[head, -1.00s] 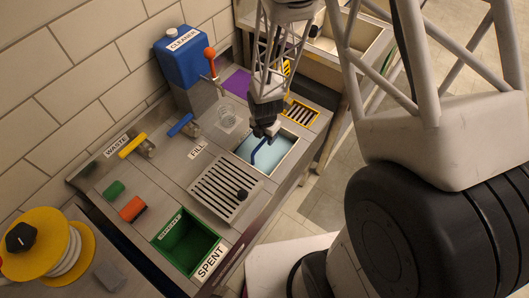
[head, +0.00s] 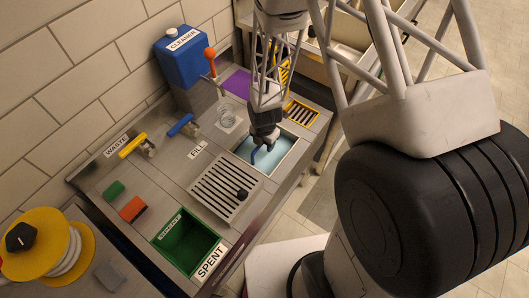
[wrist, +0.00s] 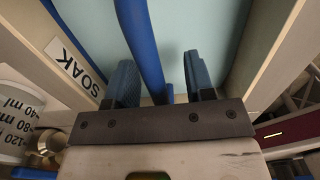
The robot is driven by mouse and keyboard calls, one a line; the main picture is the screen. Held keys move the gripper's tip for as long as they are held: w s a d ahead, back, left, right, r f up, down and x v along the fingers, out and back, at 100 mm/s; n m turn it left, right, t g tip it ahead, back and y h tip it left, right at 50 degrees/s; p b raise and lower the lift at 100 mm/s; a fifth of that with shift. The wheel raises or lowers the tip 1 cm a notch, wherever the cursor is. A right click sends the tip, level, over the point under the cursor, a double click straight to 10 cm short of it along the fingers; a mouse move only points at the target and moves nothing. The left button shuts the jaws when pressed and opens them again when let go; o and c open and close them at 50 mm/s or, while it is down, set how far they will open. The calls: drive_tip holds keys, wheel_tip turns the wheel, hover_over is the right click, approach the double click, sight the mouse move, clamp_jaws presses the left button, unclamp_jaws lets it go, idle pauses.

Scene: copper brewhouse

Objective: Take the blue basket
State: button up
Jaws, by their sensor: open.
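The blue basket shows only as a blue curved handle (head: 255,157) over the pale-blue soak basin (head: 283,150). Its body is not clearly visible. My gripper (head: 264,146) points down over the basin at the handle. In the wrist view the blue handle bar (wrist: 142,45) runs between the two blue-grey fingers of my gripper (wrist: 161,80), nearer the left finger. There is a gap to the right finger, so the jaws are open. I cannot tell whether the left finger touches the bar.
A slotted drain grate (head: 222,185) with a black knob lies in front of the basin. A green SPENT bin (head: 186,243) is at the front. A clear measuring cup (head: 227,119) stands left of the basin. A blue CLEANER canister (head: 188,62) stands at the back wall.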

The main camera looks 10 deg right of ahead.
clamp_jaws()
drive_tip(key=shift+r, duration=0.15)
idle(0.4)
drive_tip(key=shift+r, duration=4.85)
drive_tip(key=c, duration=0.7)
unclamp_jaws()
clamp_jaws()
